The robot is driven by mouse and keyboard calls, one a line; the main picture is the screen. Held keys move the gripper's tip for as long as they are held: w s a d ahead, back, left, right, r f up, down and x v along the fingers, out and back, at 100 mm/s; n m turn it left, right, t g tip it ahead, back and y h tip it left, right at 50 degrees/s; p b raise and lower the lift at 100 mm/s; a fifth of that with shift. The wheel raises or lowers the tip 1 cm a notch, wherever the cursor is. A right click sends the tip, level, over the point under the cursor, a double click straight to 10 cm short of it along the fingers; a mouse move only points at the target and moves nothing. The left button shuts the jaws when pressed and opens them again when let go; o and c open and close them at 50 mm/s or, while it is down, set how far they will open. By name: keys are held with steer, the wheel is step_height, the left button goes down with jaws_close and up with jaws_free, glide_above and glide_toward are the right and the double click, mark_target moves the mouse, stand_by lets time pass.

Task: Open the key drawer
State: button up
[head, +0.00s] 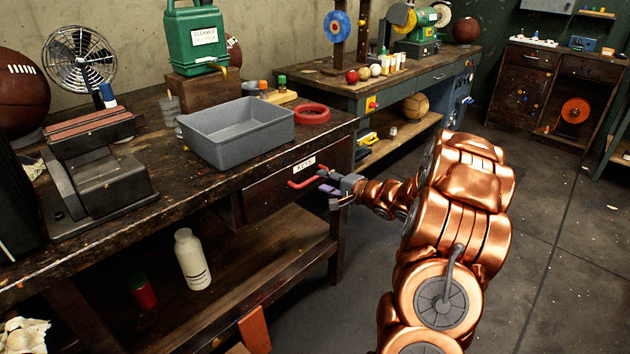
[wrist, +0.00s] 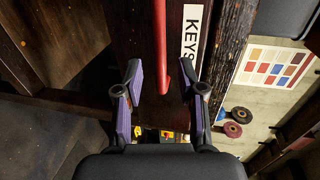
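The key drawer (head: 262,197) is a dark wooden drawer under the workbench top, and its front looks flush with the bench. It bears a white KEYS label (head: 303,165), which also shows in the wrist view (wrist: 191,38). Its red bar handle (head: 306,179) runs along the front. My gripper (head: 330,184) is at the handle's right end. In the wrist view my gripper (wrist: 161,72) is open, and the red handle (wrist: 160,45) lies between its two purple-padded fingers with space on both sides. I cannot tell how deep the handle sits between them.
A grey bin (head: 238,135) and a red ring (head: 312,114) sit on the bench top above the drawer. A white bottle (head: 192,260) and a red can (head: 142,290) stand on the lower shelf. Open floor (head: 560,240) lies to the right of my arm.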

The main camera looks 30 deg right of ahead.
mark_target(315, 178)
steer(key=shift+b+x, duration=0.3)
steer(key=shift+x, duration=2)
jaws_close()
